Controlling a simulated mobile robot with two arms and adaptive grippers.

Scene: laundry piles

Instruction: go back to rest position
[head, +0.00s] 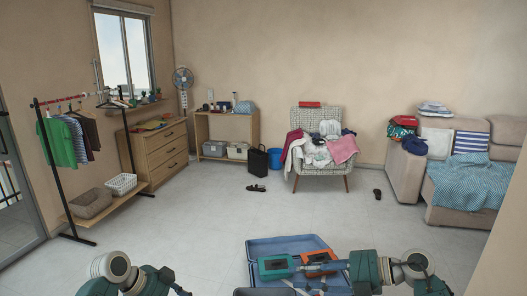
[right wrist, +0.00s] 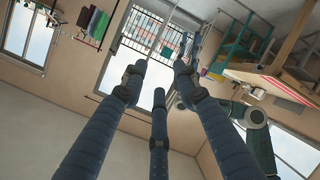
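My right gripper (head: 318,268) reaches in from the right, low in the head view, over the open blue suitcase (head: 262,246). In the right wrist view, its dark blue fingers (right wrist: 160,85) stand spread apart with nothing between them, so it is open and empty. My left gripper (head: 172,283) shows only in part at the bottom left of the head view. Its fingers are too small and cut off to tell open from shut.
Orange-and-teal items (head: 274,266) lie at the suitcase. A patterned armchair (head: 303,118) holds a clothes pile (head: 320,150). A clothes rack (head: 48,148) stands left, a sofa (head: 404,175) right. Black shoes (head: 256,188) lie on the mostly clear tiled floor (head: 190,220).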

